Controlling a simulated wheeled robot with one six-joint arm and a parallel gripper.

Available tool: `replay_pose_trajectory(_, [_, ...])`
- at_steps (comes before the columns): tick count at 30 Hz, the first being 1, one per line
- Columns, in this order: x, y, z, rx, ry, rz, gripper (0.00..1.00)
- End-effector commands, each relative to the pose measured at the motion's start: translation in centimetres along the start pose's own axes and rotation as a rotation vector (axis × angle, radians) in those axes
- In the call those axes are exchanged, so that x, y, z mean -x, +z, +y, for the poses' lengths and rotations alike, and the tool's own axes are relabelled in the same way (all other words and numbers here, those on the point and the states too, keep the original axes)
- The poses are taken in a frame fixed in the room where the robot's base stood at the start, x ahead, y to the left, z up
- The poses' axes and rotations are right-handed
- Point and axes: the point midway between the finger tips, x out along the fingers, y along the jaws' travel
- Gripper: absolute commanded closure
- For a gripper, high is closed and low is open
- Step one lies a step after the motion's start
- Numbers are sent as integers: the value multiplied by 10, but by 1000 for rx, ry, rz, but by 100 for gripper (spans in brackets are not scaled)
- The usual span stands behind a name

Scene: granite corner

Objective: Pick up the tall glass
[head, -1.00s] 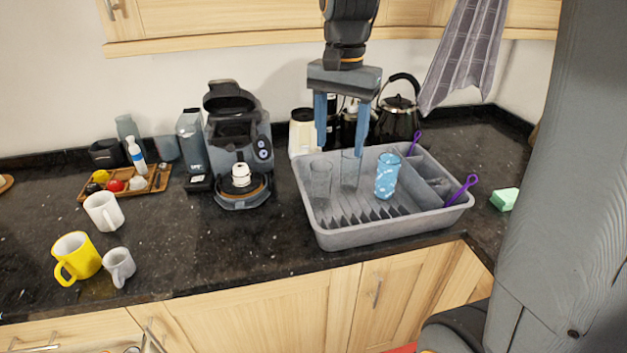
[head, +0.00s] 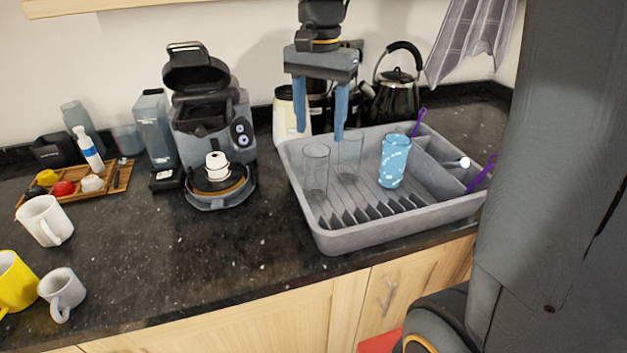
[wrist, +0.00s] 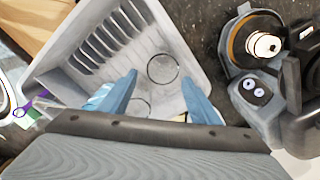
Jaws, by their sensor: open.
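Two clear glasses stand upright in the grey dish rack: a front-left glass (head: 315,172) and a back glass (head: 349,157). They look alike in height, and I cannot tell for sure which is the tall one. My gripper (head: 320,135) is open and empty, pointing down, with its blue fingers at about the glasses' rims in the head view. In the wrist view, one round glass rim (wrist: 163,69) shows between and just beyond the fingertips (wrist: 160,78). A second rim (wrist: 139,106) lies nearer the palm, partly hidden by the gripper body.
The grey dish rack (head: 355,241) also holds a blue patterned cup (head: 394,162) right of the glasses and purple-handled utensils. A coffee machine (head: 205,130) stands left of it, a black kettle (head: 397,95) behind. Counter between mugs and rack is clear.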

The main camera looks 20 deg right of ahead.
Motion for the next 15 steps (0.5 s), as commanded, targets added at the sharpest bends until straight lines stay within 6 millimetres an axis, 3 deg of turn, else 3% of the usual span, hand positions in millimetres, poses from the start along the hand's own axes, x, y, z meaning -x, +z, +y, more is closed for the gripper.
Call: replay_pose_trajectory(15, [-67, 2, -2, 4, 1, -1, 43])
